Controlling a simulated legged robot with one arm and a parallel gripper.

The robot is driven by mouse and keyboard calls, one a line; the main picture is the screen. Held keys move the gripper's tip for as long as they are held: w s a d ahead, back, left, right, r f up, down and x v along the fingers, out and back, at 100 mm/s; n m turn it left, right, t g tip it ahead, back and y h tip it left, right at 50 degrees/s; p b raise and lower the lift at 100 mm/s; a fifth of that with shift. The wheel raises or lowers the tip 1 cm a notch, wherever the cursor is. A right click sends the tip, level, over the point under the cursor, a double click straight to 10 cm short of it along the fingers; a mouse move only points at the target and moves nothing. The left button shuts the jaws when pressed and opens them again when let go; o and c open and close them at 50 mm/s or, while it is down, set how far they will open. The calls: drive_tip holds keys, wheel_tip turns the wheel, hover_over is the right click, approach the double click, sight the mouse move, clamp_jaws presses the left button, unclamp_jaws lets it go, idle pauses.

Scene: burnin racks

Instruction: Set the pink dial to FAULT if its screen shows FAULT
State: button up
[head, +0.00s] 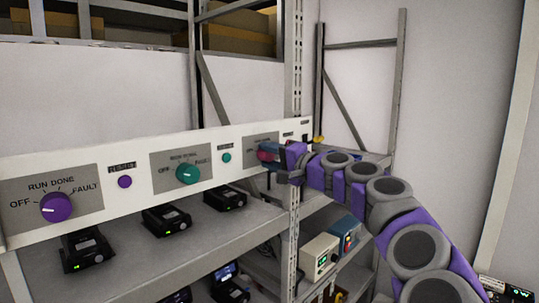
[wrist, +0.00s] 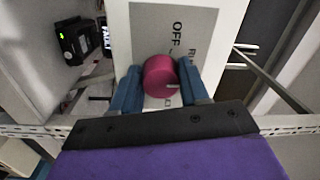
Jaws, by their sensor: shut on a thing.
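The pink dial (head: 265,155) is at the far right of the white panel, mostly hidden by my gripper (head: 272,157) in the head view. In the wrist view the pink dial (wrist: 158,77) sits between the blue fingers of my gripper (wrist: 160,82), which is shut on its sides. Its white pointer mark points right in that view, roughly towards the top of the panel. The OFF label (wrist: 177,38) is readable; the labels beside and below it are partly hidden. A small dark screen with pale text (wrist: 105,37) shows at upper left; its words are unreadable.
The white panel (head: 130,150) also carries a purple dial (head: 56,207) and a teal dial (head: 187,173). Black devices (head: 85,248) stand on the shelf below. A rack post (head: 294,80) rises near my gripper. A white and a blue box sit on a lower shelf.

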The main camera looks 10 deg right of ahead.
drive_tip(key=shift+f, duration=0.25)
drive_tip(key=o, duration=1)
drive_tip(key=shift+w+d, duration=0.15)
drive_tip(key=shift+w, duration=0.05)
drive_tip(key=shift+o, duration=0.2)
drive_tip(key=shift+r, duration=0.1)
drive_tip(key=shift+s, duration=0.15)
drive_tip(key=shift+s, duration=0.15)
drive_tip(key=b+v, duration=0.3)
drive_tip(key=v, duration=1.4)
drive_tip(key=shift+d, duration=0.2)
